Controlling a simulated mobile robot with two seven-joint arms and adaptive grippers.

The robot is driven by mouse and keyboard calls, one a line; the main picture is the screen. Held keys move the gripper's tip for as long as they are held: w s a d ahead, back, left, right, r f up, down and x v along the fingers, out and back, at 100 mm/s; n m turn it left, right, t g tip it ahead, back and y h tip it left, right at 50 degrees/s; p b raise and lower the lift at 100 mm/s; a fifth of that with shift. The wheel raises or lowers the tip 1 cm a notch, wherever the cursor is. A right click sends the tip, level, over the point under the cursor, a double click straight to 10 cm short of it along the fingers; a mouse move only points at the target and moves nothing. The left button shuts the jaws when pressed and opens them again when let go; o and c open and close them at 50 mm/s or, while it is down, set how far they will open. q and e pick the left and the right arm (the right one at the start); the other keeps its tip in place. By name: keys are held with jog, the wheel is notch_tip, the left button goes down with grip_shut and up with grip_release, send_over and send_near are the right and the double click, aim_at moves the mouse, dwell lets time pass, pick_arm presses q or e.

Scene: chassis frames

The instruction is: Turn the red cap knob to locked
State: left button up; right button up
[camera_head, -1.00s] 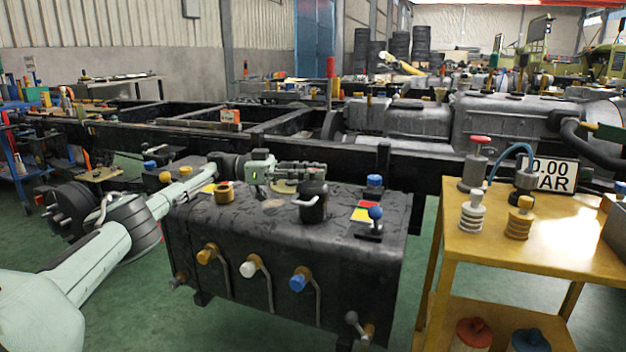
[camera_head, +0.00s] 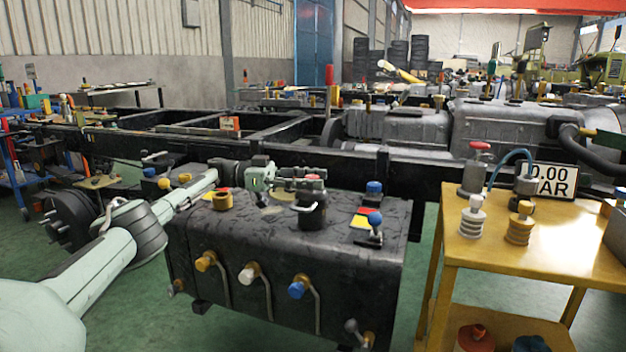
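My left gripper (camera_head: 306,181) reaches in from the left, low over the top of the black tank (camera_head: 285,256). Its fingers are close beside or above a black canister (camera_head: 312,212) with a pale handle; I cannot tell whether they touch it. A small red patch (camera_head: 312,178) shows at the fingers, perhaps a red cap, mostly hidden. The finger opening cannot be made out. Red-and-yellow plates (camera_head: 364,218) lie on the tank. My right gripper is out of view.
A blue-balled lever (camera_head: 375,222), a blue cap (camera_head: 374,188) and a brass ring (camera_head: 222,201) stand on the tank. Coloured valves line its front. The yellow cart (camera_head: 560,250) stands right; the black chassis rail (camera_head: 420,165) runs behind.

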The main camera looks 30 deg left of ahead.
aim_at(313, 176)
pick_arm(q)
notch_tip(313, 176, up, 10)
jog(key=shift+r, duration=0.1)
dwell(0.5)
dwell(0.4)
